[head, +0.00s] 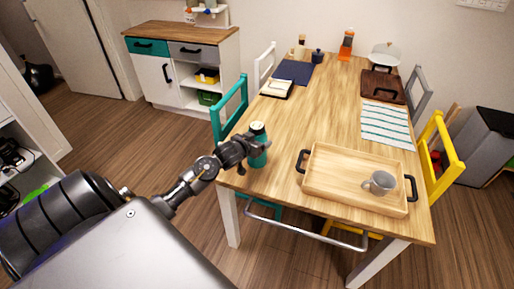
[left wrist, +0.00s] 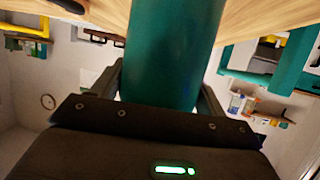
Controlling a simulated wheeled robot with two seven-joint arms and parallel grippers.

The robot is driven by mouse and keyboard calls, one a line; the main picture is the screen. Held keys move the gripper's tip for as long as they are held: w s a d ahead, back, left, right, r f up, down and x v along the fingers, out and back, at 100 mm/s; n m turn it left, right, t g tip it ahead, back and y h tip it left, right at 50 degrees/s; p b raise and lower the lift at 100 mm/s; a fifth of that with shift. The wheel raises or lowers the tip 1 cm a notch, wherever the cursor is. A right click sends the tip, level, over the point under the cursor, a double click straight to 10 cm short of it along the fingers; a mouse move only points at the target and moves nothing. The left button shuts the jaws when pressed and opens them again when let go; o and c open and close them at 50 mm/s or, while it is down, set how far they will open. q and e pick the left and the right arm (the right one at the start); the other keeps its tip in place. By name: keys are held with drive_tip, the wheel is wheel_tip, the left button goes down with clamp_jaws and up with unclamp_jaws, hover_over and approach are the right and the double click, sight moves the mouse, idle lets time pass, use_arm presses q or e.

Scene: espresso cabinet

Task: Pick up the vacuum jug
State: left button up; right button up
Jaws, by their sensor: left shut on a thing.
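In the left wrist view the teal jug (left wrist: 172,55) fills the middle, between the two dark fingers of the left gripper (left wrist: 160,92). Whether the jug's base touches the table is hard to tell. My right gripper is not in view.
A wooden tray (head: 335,184) with black handles holds a grey mug (head: 379,183), right of the jug. A teal chair (head: 231,108) stands close at the table's left edge. A striped mat (head: 387,124) and a dark board (head: 383,86) lie farther back. The table's middle is clear.

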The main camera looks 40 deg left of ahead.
sight(252, 125)
use_arm(q)
drive_tip(key=shift+r, duration=0.1)
drive_tip(key=shift+c, duration=0.4)
drive_tip(key=shift+r, duration=0.25)
wheel_tip(252, 125, up, 2)
drive_tip(key=shift+a+r, duration=0.1)
drive_tip(key=s+r, duration=0.2)
drive_tip(key=r, duration=0.1)
drive_tip(key=s+r+p, duration=0.1)
drive_tip(key=s+r, duration=0.1)
drive_tip(key=shift+a+r, duration=0.25)
drive_tip(key=shift+a, duration=0.15)
drive_tip(key=s+a+r+p, duration=0.1)
drive_tip(key=s+r, duration=0.3)
drive_tip(key=s, duration=0.5)
drive_tip(key=shift+s+a+r+p, duration=0.3)
drive_tip(key=shift+s+a+r, duration=0.05)
drive_tip(key=shift+r, duration=0.05)
